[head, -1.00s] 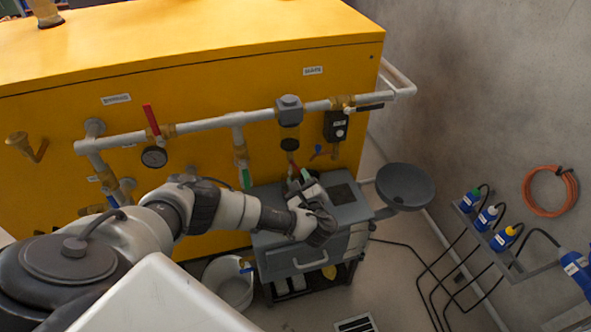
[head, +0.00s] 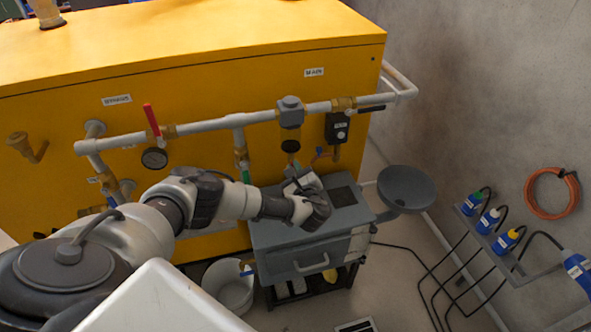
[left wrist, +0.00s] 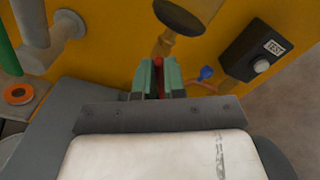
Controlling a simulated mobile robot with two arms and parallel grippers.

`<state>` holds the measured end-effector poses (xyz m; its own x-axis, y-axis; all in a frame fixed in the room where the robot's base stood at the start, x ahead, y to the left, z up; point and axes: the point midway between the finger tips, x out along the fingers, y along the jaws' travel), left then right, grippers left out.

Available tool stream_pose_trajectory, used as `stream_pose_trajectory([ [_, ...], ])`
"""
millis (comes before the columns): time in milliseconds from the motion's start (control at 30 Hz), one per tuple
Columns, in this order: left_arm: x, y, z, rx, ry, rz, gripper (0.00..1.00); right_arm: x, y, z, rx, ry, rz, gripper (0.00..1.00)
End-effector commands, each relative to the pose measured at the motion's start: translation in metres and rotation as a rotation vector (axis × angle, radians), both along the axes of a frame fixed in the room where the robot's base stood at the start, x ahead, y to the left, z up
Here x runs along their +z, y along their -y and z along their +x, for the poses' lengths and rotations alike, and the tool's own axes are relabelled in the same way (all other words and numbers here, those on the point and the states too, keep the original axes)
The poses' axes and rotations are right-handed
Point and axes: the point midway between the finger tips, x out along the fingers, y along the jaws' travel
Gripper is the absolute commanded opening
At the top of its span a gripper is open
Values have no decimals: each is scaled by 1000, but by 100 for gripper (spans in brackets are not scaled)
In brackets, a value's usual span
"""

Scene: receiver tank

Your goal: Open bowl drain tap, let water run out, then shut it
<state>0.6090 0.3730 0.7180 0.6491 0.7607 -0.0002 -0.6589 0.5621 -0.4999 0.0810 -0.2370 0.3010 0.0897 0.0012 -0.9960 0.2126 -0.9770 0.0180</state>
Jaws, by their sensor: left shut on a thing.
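The bowl unit hangs under the grey filter housing (head: 290,112) on the white pipe; its dark round bottom (head: 290,146) shows in the head view and at the top of the left wrist view (left wrist: 178,15). A brass stem (left wrist: 163,44) comes down from it. The red handle of the drain tap (left wrist: 158,64) sits between the green fingertips of my left gripper (left wrist: 158,78), which is shut on it. I cannot tell the handle's angle well or see any water.
A grey cabinet (head: 310,245) stands below my gripper, with a dark grey round dish (head: 405,187) at its right. A white bucket (head: 231,290) is on the floor. A black TEST box (left wrist: 257,52) and a small blue handle (left wrist: 207,73) are close on the right.

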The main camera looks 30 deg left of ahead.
Motion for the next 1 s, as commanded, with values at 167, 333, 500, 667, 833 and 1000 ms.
stream_pose_trajectory([
  [167,-1,0,-1,0,3,-4,0,0,-2,1,0,2,2,90],
  [333,-2,0,-1,1,32,-30,0,-1,-4,1,-1,2,5,90],
  [500,-3,0,-2,3,103,-92,0,-3,-4,1,-1,2,5,90],
  [667,-4,0,-2,3,203,-178,0,-6,-3,5,1,4,3,90],
  [833,-5,0,-2,3,327,-283,0,-3,-7,29,-3,21,5,90],
  [1000,-6,0,-2,4,450,-388,0,4,-13,56,-6,37,9,90],
])
